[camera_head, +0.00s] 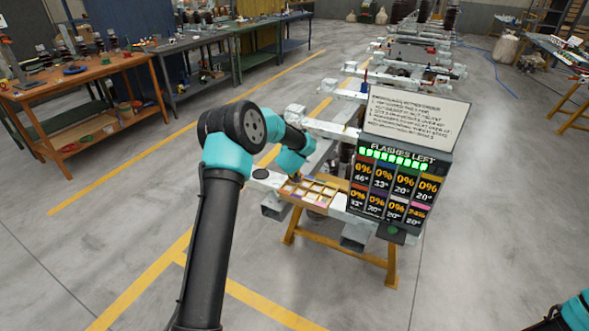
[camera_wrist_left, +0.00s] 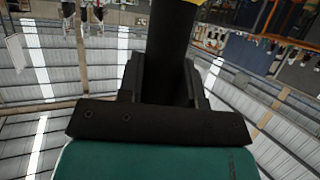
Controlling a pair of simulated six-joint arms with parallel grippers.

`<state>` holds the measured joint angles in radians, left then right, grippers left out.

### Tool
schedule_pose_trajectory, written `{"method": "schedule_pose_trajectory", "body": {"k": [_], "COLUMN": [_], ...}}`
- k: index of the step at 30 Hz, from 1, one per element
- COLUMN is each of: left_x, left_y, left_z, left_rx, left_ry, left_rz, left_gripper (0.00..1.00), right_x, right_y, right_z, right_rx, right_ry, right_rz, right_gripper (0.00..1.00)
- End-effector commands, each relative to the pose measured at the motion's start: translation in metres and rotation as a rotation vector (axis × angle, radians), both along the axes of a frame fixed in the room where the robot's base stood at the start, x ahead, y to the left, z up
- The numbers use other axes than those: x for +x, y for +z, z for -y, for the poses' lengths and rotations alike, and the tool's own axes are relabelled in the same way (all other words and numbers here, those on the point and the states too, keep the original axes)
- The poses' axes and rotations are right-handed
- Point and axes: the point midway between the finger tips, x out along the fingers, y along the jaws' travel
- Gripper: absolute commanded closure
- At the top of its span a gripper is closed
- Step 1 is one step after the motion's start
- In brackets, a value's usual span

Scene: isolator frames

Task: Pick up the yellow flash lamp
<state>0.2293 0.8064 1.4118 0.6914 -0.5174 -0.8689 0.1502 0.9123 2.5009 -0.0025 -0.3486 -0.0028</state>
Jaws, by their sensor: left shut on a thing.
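In the left wrist view a dark cylinder with a yellow edge at the top of the picture, which I take to be the yellow flash lamp (camera_wrist_left: 170,42), stands between the two black fingers. My left gripper (camera_wrist_left: 165,82) is shut on it. In the head view my left arm reaches over the frame bench, and its teal wrist hides the gripper fingers and the lamp. Only a teal piece of my right arm shows at the bottom right corner; its gripper is out of the picture.
A shallow compartment tray (camera_head: 312,192) lies on the frame near my left wrist. A "FLASHES LEFT" display (camera_head: 398,184) with a row of green marks and percent tiles stands to its right, below a white text board (camera_head: 417,117). A yellow trestle (camera_head: 340,245) supports the frame.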

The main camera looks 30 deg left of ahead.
Motion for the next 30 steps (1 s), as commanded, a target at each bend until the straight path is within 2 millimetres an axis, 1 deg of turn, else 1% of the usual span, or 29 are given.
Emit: {"method": "schedule_pose_trajectory", "body": {"k": [5, 13, 17, 29, 30], "left_x": [0.001, 0.001, 0.001, 0.001, 0.0], "left_y": [0.006, 0.005, 0.009, 0.04, 0.04], "left_z": [-0.001, -0.001, -0.001, -0.001, 0.001], "left_rx": [0.005, 0.004, 0.005, 0.003, 0.003], "left_ry": [0.002, 0.001, 0.002, 0.002, 0.001], "left_rz": [0.009, 0.008, 0.008, 0.009, 0.006], "left_gripper": [1.0, 1.0, 1.0, 1.0, 1.0], "right_x": [0.0, 0.0, 0.0, 0.0, 0.0], "right_y": [0.0, 0.0, 0.0, 0.0, 0.0], "right_z": [0.0, 0.0, 0.0, 0.0, 0.0], "right_rx": [0.0, 0.0, 0.0, 0.0, 0.0], "right_ry": [0.0, 0.0, 0.0, 0.0, 0.0], "right_rz": [0.0, 0.0, 0.0, 0.0, 0.0], "right_gripper": [0.57, 0.57, 0.57, 0.57, 0.57]}}
